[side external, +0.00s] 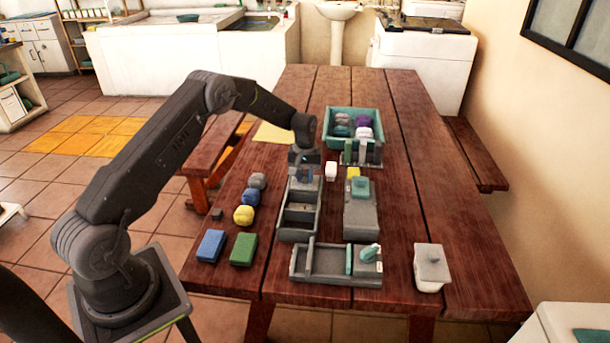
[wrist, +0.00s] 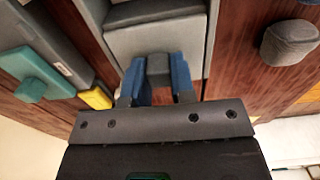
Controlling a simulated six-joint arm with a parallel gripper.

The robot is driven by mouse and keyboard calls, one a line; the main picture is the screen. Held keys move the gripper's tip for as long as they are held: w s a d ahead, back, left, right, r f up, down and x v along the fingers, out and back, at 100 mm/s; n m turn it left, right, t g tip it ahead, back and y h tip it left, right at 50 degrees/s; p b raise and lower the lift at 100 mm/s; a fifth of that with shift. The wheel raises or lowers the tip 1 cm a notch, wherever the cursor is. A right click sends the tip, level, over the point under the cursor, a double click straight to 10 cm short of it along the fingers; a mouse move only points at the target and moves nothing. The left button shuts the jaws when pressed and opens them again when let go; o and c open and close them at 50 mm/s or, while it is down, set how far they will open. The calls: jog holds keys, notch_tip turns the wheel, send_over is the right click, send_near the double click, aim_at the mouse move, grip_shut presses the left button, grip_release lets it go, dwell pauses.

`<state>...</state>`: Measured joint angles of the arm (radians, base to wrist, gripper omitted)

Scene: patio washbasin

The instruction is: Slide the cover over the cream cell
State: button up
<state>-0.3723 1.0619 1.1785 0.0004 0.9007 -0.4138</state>
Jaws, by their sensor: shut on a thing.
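My gripper (side external: 303,172) is over the far end of a long grey box (side external: 281,222) with open cells. In the wrist view its blue fingers (wrist: 158,82) are shut on the grey knob of a light grey cover (wrist: 120,42). The cover lies between the darker side walls of the box (wrist: 214,25). In the side view the arm's end hides most of the cover, and cells on the near side of it show open. I cannot tell for sure which cell is the cream one.
Right of the box stands another grey box (side external: 361,218) with a teal knob, near a yellow block (side external: 353,173) and a white block (side external: 331,171). A grey tray (side external: 318,274) lies in front. A teal crate (side external: 329,124) stands behind. Several lumps and sponges lie left.

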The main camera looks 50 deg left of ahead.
grip_shut()
jog(key=s+d, duration=0.5)
jog(key=shift+s+d, duration=0.3)
jog(key=o, duration=0.9)
grip_release()
jog(key=shift+c, duration=0.2)
jog(key=shift+r, duration=0.1)
notch_tip(320, 180, up, 14)
jog(key=shift+f, duration=0.2)
